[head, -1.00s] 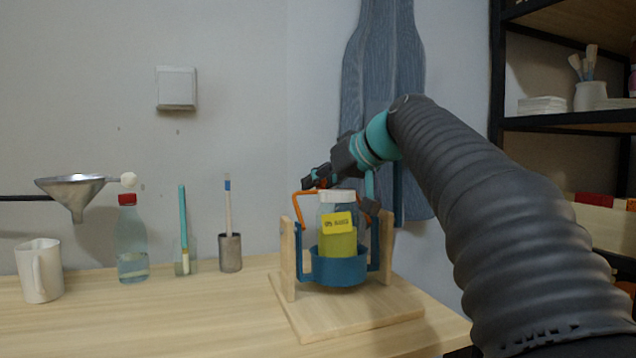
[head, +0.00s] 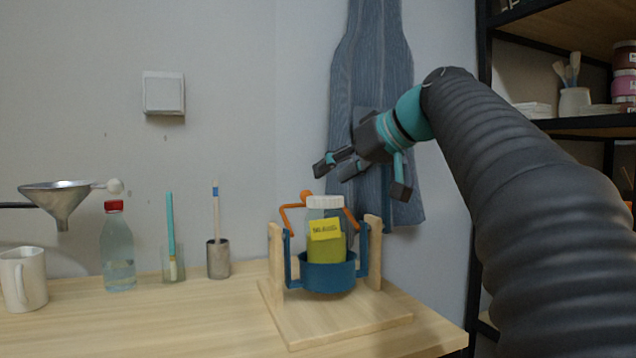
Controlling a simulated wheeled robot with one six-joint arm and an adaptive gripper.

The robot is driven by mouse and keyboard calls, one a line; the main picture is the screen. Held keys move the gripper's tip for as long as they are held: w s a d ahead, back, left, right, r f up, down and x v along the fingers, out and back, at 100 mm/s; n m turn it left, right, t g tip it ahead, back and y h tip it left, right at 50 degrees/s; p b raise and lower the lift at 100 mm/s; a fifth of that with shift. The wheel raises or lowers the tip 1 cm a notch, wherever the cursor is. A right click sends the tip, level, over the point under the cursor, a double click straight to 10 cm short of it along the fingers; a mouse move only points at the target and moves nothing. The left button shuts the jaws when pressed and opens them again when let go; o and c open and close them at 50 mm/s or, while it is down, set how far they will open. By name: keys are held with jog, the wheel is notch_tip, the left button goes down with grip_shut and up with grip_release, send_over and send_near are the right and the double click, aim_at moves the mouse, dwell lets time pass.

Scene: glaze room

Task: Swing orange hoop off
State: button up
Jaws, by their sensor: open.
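The orange hoop (head: 288,217) is on the blue cradle (head: 328,278), with an orange knob (head: 306,197) at its upper left. Its bent arms rise on both sides of the jar (head: 326,246), and its middle is hidden behind the jar's white lid. The jar is upright, holds yellow-green stuff and has a yellow label. The cradle hangs between two wooden posts on a wooden base (head: 330,322). My gripper (head: 358,180) is open and empty, above and to the right of the hoop, apart from it.
On the wooden table (head: 150,325), left of the stand, are a metal cup (head: 218,259) with a brush, a glass with a teal stick, a red-capped bottle (head: 118,255) and a white mug (head: 22,280). A funnel (head: 58,202) hangs above. A blue apron (head: 375,90) hangs behind my gripper.

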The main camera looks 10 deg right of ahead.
jog(key=v, duration=0.4)
dwell(0.5)
